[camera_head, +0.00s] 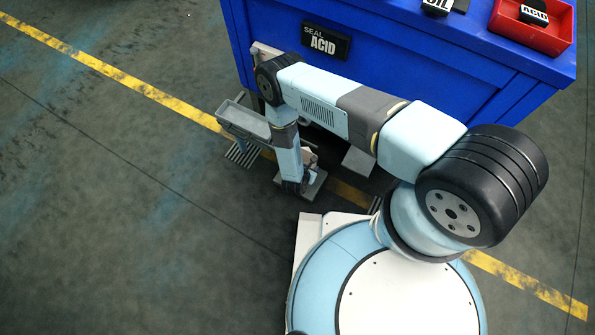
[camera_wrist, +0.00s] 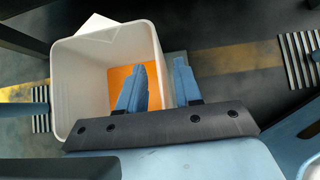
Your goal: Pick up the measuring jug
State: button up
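The measuring jug (camera_wrist: 75,75) is a white, square-sided open container with a pointed lip at its top edge and an orange inside bottom. It fills the left middle of the wrist view. My gripper (camera_wrist: 164,64) is open across the jug's right wall. One blue finger is inside the jug and the other is outside it, with narrow gaps seeming to show beside the wall. In the head view my gripper (camera_head: 291,186) points down low beside the blue cabinet. My arm largely hides the jug there.
A blue cabinet (camera_head: 390,60) with an "ACID" sign (camera_head: 325,42) stands behind. A red tray (camera_head: 558,40) is on its top. A grey trough (camera_head: 243,121) is left of my arm. Open floor with a yellow line (camera_head: 130,80) lies to the left.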

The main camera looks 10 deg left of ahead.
jog(key=shift+w+d+f, duration=0.1)
jog(key=shift+w+f, duration=0.1)
jog(key=shift+w, duration=0.05)
jog(key=shift+c, duration=0.2)
grip_shut()
dwell(1.1)
